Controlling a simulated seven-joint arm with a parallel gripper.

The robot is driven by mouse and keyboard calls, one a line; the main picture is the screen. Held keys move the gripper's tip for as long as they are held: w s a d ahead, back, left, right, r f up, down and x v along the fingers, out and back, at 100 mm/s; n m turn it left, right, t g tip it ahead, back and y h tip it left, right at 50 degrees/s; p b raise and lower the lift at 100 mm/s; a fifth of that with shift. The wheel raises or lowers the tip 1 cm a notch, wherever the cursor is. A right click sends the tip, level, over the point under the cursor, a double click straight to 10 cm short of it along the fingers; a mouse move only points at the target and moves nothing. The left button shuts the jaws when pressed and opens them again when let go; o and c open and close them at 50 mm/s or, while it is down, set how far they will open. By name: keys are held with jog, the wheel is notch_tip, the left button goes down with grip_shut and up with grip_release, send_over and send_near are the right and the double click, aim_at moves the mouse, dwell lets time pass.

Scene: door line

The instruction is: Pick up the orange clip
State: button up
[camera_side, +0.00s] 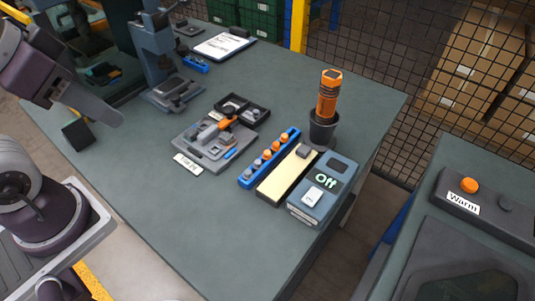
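A small orange clip (228,119) lies on the grey fixture tray (189,146), towards its upper right side. It rests by a light grey cylindrical part (207,134); its exact shape is too small to tell. Several more orange pieces (267,154) sit in a row in a blue rack (250,178) to the right of the tray. My arm comes in from the left edge. Its grey end (98,108) is over the left part of the table, well apart from the clip. I cannot make out two fingertips or anything held.
A black open box (262,120) adjoins the tray. An orange-handled tool stands in a black cup (322,127). A grey press (160,60) stands behind. The front left tabletop is clear.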

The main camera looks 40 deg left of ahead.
jog(key=shift+c, duration=0.5)
jog(key=g, duration=0.5)
send_over(267, 152)
jog(key=s, duration=0.1)
notch_tip(267, 152, down, 16)
jog(key=shift+g, duration=0.3)
jog(key=f, duration=0.5)
jog(key=w+f, duration=0.1)
jog(key=f, duration=0.2)
jog(key=shift+f, duration=0.15)
grip_shut()
